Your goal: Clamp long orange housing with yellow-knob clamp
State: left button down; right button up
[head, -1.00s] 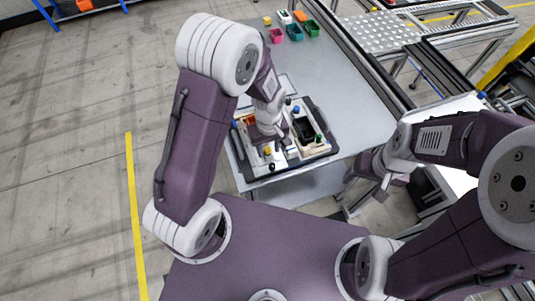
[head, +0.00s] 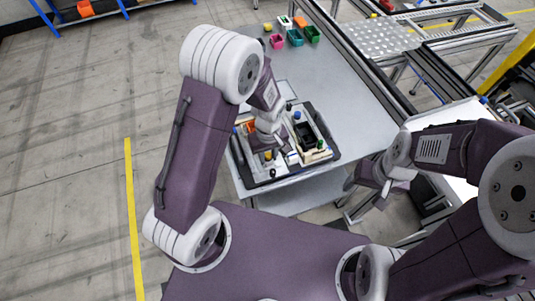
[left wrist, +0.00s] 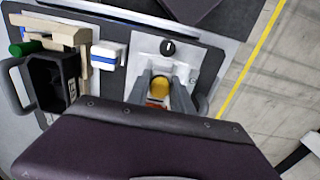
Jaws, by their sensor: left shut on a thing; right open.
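The yellow knob (left wrist: 160,87) of the clamp stands on a light grey plate in the left wrist view. My left gripper (left wrist: 162,95) has its fingers on either side of the knob and is shut on it. In the head view the yellow knob (head: 268,155) shows at the near side of the fixture pallet, right by my left gripper (head: 262,147). The orange housing (head: 251,127) is partly hidden behind my left wrist. An orange-red patch (left wrist: 156,103) shows below the knob, mostly covered. My right gripper (head: 384,190) is open and empty, right of the table.
A black knob (left wrist: 168,47) stands close by the yellow one. A black bin (left wrist: 52,82), a green knob (left wrist: 24,48) and a blue-white block (left wrist: 107,55) share the pallet. Several small coloured bins (head: 294,38) stand at the table's far end. The table (head: 345,95) between is clear.

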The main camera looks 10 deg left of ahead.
pick_arm(q)
jog(key=shift+w+a, duration=0.7)
jog(key=shift+w, duration=0.3)
jog(key=c, duration=1.3)
grip_release()
jog(key=shift+d, duration=0.1)
jog(key=shift+r+p, duration=0.1)
jog(key=shift+p, duration=0.25)
notch_tip(320, 180, up, 8)
jog(key=p, duration=0.7)
